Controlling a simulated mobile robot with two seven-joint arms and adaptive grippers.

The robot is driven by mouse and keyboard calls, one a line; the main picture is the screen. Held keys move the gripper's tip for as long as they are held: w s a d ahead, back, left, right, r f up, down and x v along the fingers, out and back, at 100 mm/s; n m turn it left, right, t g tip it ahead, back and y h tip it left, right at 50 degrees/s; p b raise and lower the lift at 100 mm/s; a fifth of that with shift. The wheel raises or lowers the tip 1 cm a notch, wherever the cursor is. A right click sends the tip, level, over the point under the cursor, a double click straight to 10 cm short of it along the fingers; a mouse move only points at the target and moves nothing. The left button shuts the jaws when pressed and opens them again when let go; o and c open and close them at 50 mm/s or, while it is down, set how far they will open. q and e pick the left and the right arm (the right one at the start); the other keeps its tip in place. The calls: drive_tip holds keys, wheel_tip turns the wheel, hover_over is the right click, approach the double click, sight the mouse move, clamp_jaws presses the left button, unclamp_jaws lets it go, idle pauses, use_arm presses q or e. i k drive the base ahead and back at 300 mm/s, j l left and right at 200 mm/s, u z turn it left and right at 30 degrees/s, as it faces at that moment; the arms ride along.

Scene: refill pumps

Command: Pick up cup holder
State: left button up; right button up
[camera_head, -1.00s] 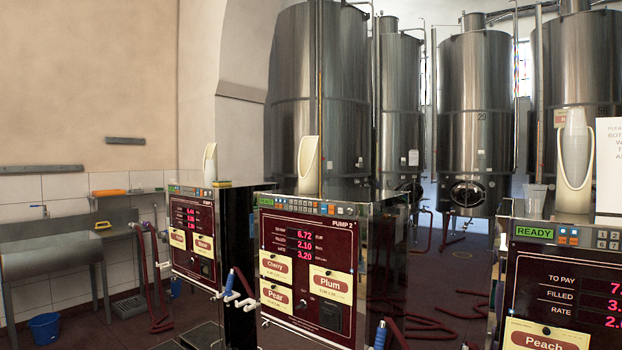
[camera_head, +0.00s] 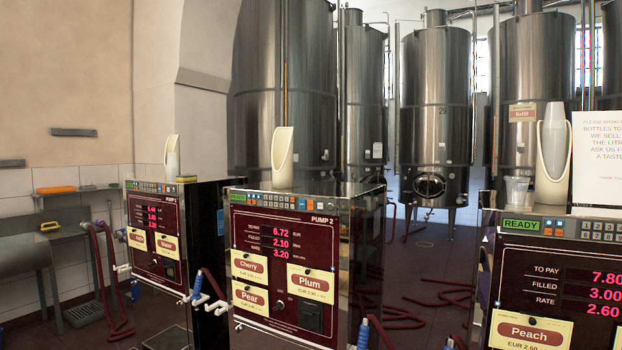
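Three cream, scoop-shaped cup holders stand upright on top of the pumps. The right cup holder (camera_head: 544,178) stands on the right pump and has a stack of pale cups (camera_head: 554,140) in it. The middle cup holder (camera_head: 283,158) stands on Pump 2 and shows no cups. The left cup holder (camera_head: 171,157) stands on the far left pump; a pale shape shows in its opening, too small to tell. Neither of my grippers is in view.
Pump 2 (camera_head: 288,232) is in the middle, with the left pump (camera_head: 158,238) behind and the right pump (camera_head: 550,290) nearest. A clear cup (camera_head: 516,191) and a white sign (camera_head: 597,165) stand by the right holder. Red hoses (camera_head: 400,318) lie on the floor between pumps.

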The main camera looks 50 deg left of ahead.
sight(282, 152)
drive_tip(key=j+z, duration=0.1)
drive_tip(key=j, duration=0.25)
drive_tip(key=k+j+z, duration=0.15)
drive_tip(key=j, duration=0.2)
drive_tip(key=k+j+z, duration=0.1)
drive_tip(key=j, duration=0.25)
drive_tip(key=k+j, duration=0.1)
drive_tip(key=j, duration=0.25)
drive_tip(key=k+j+z, duration=0.1)
drive_tip(key=j, duration=0.25)
drive_tip(key=k+j, duration=0.15)
drive_tip(key=j, duration=0.2)
drive_tip(key=z, duration=0.05)
